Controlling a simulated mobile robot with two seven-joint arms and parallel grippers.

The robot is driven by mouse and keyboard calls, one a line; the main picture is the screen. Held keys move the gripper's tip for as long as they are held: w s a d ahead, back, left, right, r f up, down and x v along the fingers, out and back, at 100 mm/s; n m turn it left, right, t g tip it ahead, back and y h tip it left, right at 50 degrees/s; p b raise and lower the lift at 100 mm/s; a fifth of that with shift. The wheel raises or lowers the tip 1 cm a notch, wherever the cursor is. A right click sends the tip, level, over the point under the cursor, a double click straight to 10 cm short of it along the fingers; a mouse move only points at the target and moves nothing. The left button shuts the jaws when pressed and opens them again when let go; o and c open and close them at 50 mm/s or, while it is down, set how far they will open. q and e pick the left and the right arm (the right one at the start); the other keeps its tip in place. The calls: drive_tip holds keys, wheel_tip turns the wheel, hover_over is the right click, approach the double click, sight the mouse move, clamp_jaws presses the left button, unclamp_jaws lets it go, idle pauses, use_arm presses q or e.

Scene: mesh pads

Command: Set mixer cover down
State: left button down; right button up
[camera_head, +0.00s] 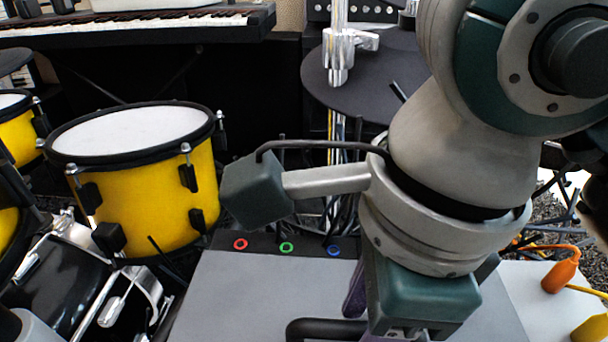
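A flat grey panel (235,300), which looks like the mixer cover, fills the bottom middle of the head view. A black bar handle (320,328) stands at its front and runs behind my gripper body. A dark strip with red, green and blue rings (287,247) lies along the panel's far edge. My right gripper (410,325) points down over the panel, beside the handle. Its fingertips are hidden or below the frame, so I cannot tell whether it grips the handle. I cannot tell whether the panel is raised or resting. My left gripper is not in view.
Yellow drums (145,205) stand to the left, close to the panel. A dark cymbal-like disc (365,85) on a chrome stand (339,55) is behind. A keyboard (130,25) is at the back left. Orange (560,275) and yellow (590,330) plugs with cables lie at right.

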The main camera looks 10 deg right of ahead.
wheel_tip(320, 180, up, 11)
drive_tip(key=d+p, duration=0.1)
drive_tip(key=p, duration=0.3)
drive_tip(key=shift+s+d+r, duration=0.15)
drive_tip(key=shift+d, duration=0.05)
